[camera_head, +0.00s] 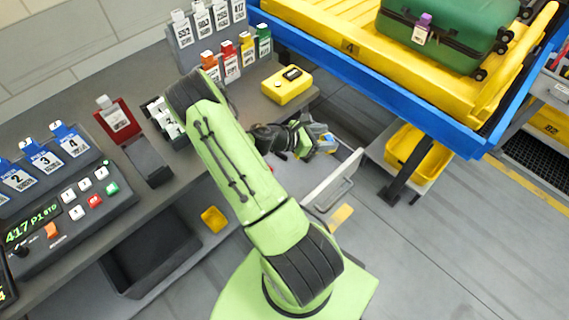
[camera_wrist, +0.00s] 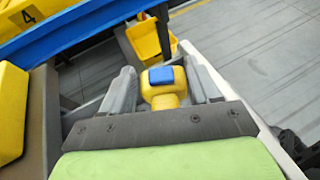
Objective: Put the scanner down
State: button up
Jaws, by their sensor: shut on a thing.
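The scanner (camera_wrist: 163,78), a yellow body with a blue top face, sits between the two grey fingers of my gripper (camera_wrist: 160,84) in the wrist view. My gripper (camera_head: 314,143) is shut on it; in the head view only a small blue and yellow part shows at the fingertips. The gripper is out past the right end of the counter (camera_head: 183,165), above an open drawer with a white front (camera_head: 332,184). My arm and the gripper hide much of the drawer's inside.
A yellow box with a dark display (camera_head: 287,85) stands on the counter's right end. The blue-framed conveyor (camera_head: 390,95) bears a yellow tray (camera_head: 345,43) with a green suitcase (camera_head: 440,35). A yellow bin (camera_head: 420,158) is below it. Tag racks and a button panel (camera_head: 75,205) fill the left.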

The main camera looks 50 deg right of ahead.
notch_tip(320, 180, down, 3)
jog(key=shift+b, duration=0.85)
notch_tip(320, 180, down, 10)
jog(key=b, duration=0.3)
jog(key=o, duration=1.2)
jog(key=shift+o, duration=0.2)
jog(key=shift+r, duration=0.1)
